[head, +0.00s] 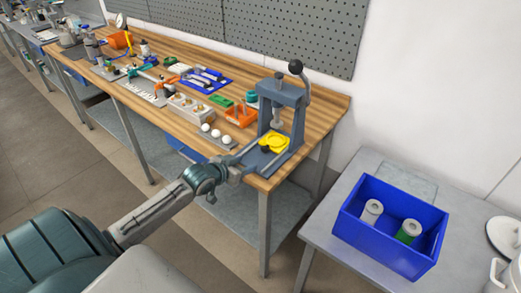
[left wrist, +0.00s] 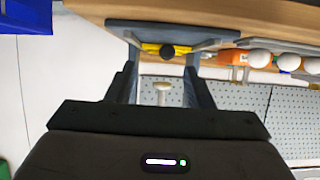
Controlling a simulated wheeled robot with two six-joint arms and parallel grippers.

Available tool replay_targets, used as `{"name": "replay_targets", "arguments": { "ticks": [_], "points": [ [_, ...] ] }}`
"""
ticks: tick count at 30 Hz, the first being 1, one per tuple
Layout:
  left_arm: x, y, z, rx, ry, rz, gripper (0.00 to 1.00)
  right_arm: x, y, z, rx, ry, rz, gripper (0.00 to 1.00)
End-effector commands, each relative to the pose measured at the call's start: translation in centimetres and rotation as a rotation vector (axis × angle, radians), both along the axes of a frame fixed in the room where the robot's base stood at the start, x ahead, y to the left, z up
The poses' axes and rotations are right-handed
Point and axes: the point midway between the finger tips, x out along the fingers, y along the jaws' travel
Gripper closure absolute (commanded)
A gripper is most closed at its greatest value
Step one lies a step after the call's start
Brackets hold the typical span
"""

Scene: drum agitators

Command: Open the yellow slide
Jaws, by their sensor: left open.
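The yellow slide (head: 275,142) sits in the base of a grey-blue hand press (head: 284,98) at the bench's near right end. Its black knob (head: 265,149) faces the front. My left gripper (head: 245,160) is just in front of the press, its jaws open and pointing toward the slide. In the left wrist view, which looks upside down, the yellow slide (left wrist: 150,48) and knob (left wrist: 168,52) show between or just beyond the fingers of my left gripper (left wrist: 162,72). The knob looks apart from the fingers, though the exact gap is unclear. My right gripper is out of view.
White balls on a grey strip (head: 228,142), an orange holder (head: 241,115) and a socket block (head: 189,110) stand left of the press. A blue bin (head: 350,238) with two spools is on a grey table at right. The press lever (head: 305,80) rises above.

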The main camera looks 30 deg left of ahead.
Motion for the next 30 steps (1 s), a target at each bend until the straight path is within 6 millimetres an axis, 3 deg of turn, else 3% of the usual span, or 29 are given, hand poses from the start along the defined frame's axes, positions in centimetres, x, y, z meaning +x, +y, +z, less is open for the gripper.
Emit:
{"name": "replay_targets", "arguments": {
  "ticks": [5,21,30],
  "points": [
    [1.6,1.3,1.1,-0.011,-0.042,0.007,0.52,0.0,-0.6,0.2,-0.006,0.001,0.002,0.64],
    [9.6,0.6,-2.1,-0.014,-0.042,0.008,0.52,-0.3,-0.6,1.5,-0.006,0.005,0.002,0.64],
    [11.1,0.5,-2.9,-0.01,-0.041,0.005,0.52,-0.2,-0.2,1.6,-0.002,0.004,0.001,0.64]
  ]
}}
